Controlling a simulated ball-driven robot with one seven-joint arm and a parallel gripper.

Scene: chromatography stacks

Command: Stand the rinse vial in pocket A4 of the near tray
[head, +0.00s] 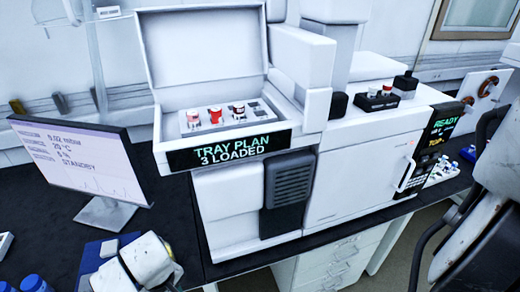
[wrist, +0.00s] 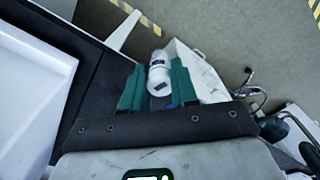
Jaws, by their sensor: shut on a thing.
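My gripper (wrist: 158,72) shows in the wrist view with two green fingers, shut on a white-topped vial (wrist: 159,77) with a dark label patch. The vial is held between the fingers; its lower end is hidden by the gripper. I cannot read its label. In the head view, a pale tray (head: 252,113) sits under the raised lid of the white instrument. It holds several red- and white-topped vials toward its left and middle, with empty dark pockets at its right. Pocket letters are too small to read. My gripper is not clear in the head view.
The raised lid (head: 206,45) stands behind the tray, and a white tower (head: 305,65) rises to its right. A display reading "TRAY PLAN 3 LOADED" (head: 230,148) is on the front. A black vial block (head: 376,102) stands farther right. A monitor (head: 80,165) is at left.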

